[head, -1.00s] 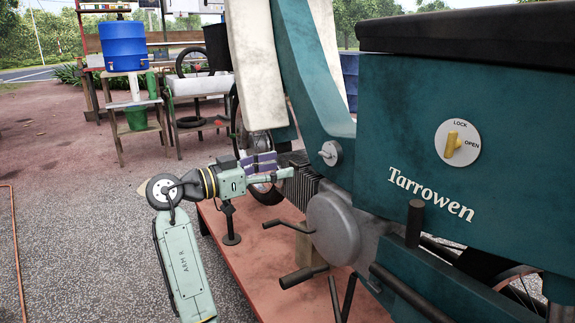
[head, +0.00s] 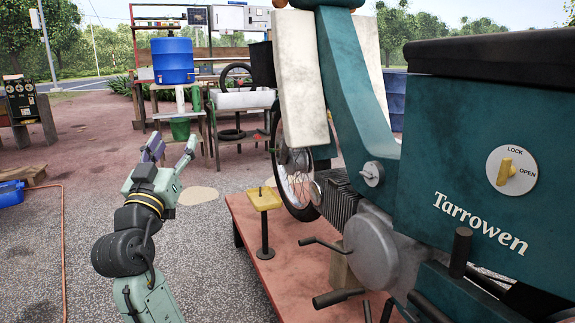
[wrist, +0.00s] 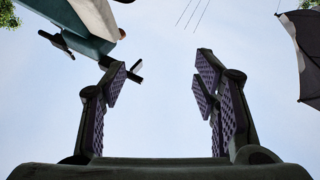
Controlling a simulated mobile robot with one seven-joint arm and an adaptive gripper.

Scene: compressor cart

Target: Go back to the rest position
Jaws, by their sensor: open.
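My gripper (head: 172,150) is raised over the gravel to the left of the teal motor scooter (head: 355,90), clear of it. Its two fingers stand apart with nothing between them. In the wrist view my gripper (wrist: 160,95) points up at open sky, with purple ribbed pads on both fingers. Part of a teal and white thing (wrist: 90,20), probably the scooter, shows at the upper left there.
The scooter stands on a red platform (head: 245,222). A black post with a yellow top (head: 264,198) stands on it near the edge. Behind are a blue barrel (head: 173,62) and a green bucket (head: 181,128) on a wooden stand. An orange hose (head: 63,250) lies at the left.

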